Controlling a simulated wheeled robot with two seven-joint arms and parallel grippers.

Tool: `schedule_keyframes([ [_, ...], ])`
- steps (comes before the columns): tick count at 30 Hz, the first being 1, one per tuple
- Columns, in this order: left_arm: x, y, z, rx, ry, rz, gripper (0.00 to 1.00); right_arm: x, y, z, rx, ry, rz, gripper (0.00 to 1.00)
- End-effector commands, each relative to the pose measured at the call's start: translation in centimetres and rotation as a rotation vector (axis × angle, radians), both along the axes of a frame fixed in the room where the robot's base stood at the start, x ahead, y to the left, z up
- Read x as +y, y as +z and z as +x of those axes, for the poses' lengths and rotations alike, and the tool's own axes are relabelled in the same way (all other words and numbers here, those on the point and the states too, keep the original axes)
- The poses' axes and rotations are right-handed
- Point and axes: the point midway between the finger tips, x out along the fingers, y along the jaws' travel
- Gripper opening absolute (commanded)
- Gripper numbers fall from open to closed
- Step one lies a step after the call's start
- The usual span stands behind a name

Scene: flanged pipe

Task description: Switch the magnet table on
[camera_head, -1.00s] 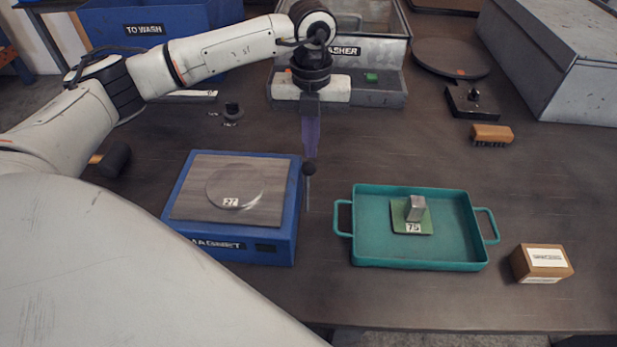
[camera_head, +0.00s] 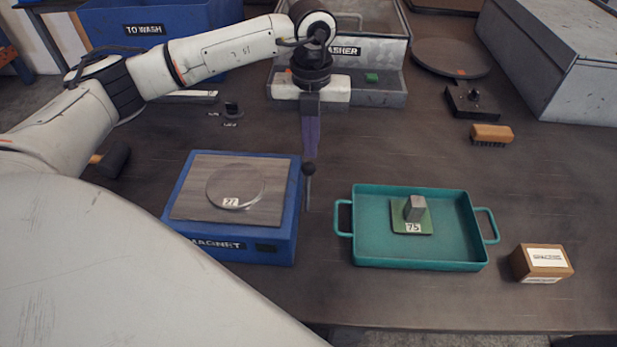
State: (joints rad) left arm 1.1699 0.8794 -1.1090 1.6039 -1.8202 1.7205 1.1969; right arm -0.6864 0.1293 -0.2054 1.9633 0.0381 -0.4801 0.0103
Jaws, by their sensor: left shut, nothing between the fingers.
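The magnet table (camera_head: 279,233) is a blue box with a grey top plate and a MAGNET label on its front, at centre left. My left gripper (camera_head: 311,151) points down just above the knob, shut and empty. I cannot tell whether its tips touch the knob. My right gripper is out of view.
A teal tray (camera_head: 375,255) holding a green plate with a metal block (camera_head: 415,208) stands to the right. A cardboard box (camera_head: 541,262), a brush (camera_head: 492,133) and the washer (camera_head: 390,93) lie around it. The table between magnet table and tray is clear.

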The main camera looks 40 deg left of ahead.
Motion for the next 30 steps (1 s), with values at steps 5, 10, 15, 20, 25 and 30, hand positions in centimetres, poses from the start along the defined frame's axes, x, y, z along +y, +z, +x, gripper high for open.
schedule_keyframes([
  [5,0.0,0.0,0.0,0.0,0.0,0.0,0.0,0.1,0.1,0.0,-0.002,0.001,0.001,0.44],
  [10,-0.1,0.0,-0.1,0.0,0.0,0.0,0.0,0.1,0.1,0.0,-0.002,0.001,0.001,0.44],
  [15,-0.4,0.0,-0.6,0.0,-0.002,0.0,0.0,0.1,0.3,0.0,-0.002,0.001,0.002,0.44],
  [20,-0.8,0.0,-1.2,0.0,-0.001,0.0,0.0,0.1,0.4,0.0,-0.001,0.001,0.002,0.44],
  [25,-1.1,0.0,-1.8,0.0,-0.001,0.0,0.0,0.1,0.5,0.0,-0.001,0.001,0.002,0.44],
  [30,-1.4,0.0,-2.4,0.0,-0.001,0.0,0.0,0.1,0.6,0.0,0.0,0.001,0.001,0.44],
])
